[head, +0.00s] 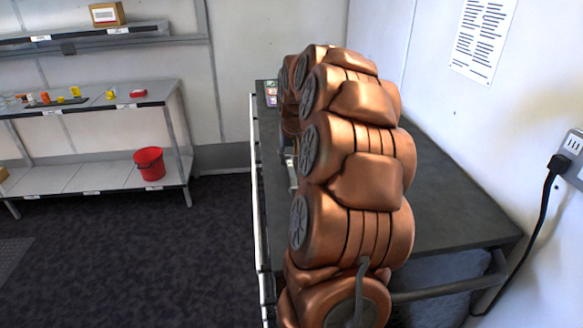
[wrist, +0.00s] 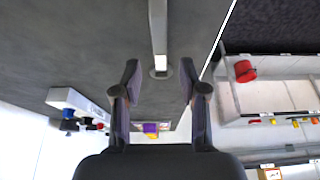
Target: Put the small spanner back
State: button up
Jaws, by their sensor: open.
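My gripper (wrist: 160,82) is open in the wrist view, with its two dark fingers apart and nothing seen between them. It is above the dark bench top (wrist: 75,45). A pale metal bar (wrist: 158,30) runs down from the top edge of the wrist view to a small round grey plate (wrist: 160,73) just beyond the fingertips. I cannot tell whether this bar is a post or a tool. I cannot make out the small spanner for certain in either view. In the head view, my copper-coloured arm hides the gripper and much of the bench (head: 445,205).
A white box-like unit (wrist: 75,101) with dark and red knobs stands near the bench's far side. A coloured panel (head: 271,93) is at the bench's far end. Shelves (head: 85,110) with small items and a red bucket (head: 150,163) stand left. The floor (head: 130,250) between is clear.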

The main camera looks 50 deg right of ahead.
jog(key=v, duration=0.6)
jog(key=s+a+f+n+g+y, duration=0.1)
jog(key=s+a+n, duration=0.1)
jog(key=a, duration=0.7)
jog(key=s+a+f+n+y, duration=0.1)
jog(key=s+a+f, duration=0.15)
jog(key=a, duration=0.55)
jog(key=s+a+f+n+g+y, duration=0.1)
jog(key=s+a+n, duration=0.1)
jog(key=a, duration=0.7)
jog(key=s+a+f+n+g, duration=0.1)
jog(key=s+a+f, duration=0.2)
jog(key=s+a, duration=0.3)
jog(key=s+a+f+n+g, duration=0.2)
jog(key=s+a, duration=0.4)
jog(key=s, duration=0.8)
jog(key=shift+f+b, duration=0.4)
jog(key=shift+f, duration=0.35)
jog(key=shift+a+r, duration=0.1)
notch_tip(320, 180, up, 3)
jog(key=p, duration=0.3)
jog(key=shift+r+p, duration=0.2)
jog(key=shift+p, duration=0.1)
